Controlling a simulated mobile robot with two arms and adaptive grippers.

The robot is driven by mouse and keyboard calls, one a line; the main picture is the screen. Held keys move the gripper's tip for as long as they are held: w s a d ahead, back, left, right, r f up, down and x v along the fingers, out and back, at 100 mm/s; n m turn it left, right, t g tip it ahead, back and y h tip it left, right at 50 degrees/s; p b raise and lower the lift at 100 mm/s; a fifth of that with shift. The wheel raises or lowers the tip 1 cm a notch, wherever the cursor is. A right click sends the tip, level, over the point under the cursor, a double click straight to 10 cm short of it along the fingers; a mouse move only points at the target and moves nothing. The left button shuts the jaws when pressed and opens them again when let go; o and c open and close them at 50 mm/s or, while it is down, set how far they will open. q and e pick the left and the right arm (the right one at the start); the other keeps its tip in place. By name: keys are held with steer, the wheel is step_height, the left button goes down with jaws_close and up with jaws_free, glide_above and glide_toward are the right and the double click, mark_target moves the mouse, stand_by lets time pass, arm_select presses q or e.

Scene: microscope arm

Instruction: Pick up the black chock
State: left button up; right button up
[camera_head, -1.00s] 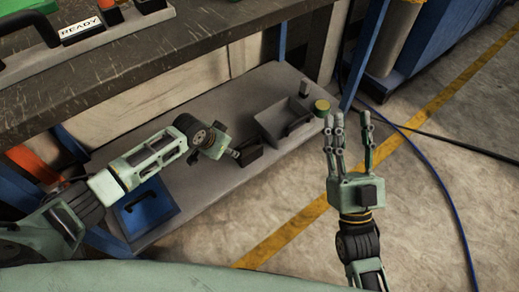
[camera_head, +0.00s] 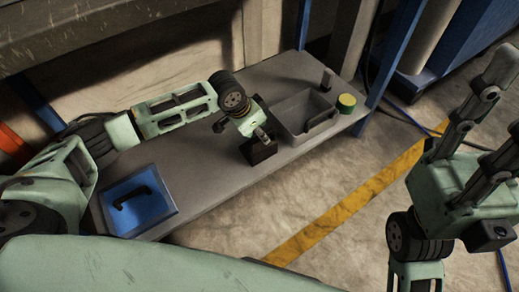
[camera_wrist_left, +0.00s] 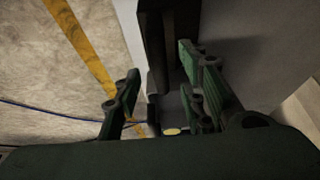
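The black chock (camera_head: 260,150) sits on the grey lower shelf, directly below my left gripper (camera_head: 262,131). The gripper partly covers it in the head view. In the left wrist view the chock is a dark block (camera_wrist_left: 157,40) beyond the fingers. My left gripper (camera_wrist_left: 162,90) is open there, with fingers apart on either side of the view of the block. I cannot tell whether a finger touches it. My right gripper (camera_head: 482,95) is raised at the right edge of the head view, open and empty, away from the shelf.
A blue post (camera_head: 384,65) stands at the shelf's right end. Floor at the right is mostly clear.

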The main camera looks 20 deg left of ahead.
arm_select(q)
steer(key=b+x, duration=0.1)
steer(key=x, duration=0.2)
steer(key=shift+f+b, duration=0.1)
steer(key=shift+b, duration=0.2)
jaws_close()
stand_by(0.5)
steer(key=shift+w+d, duration=0.1)
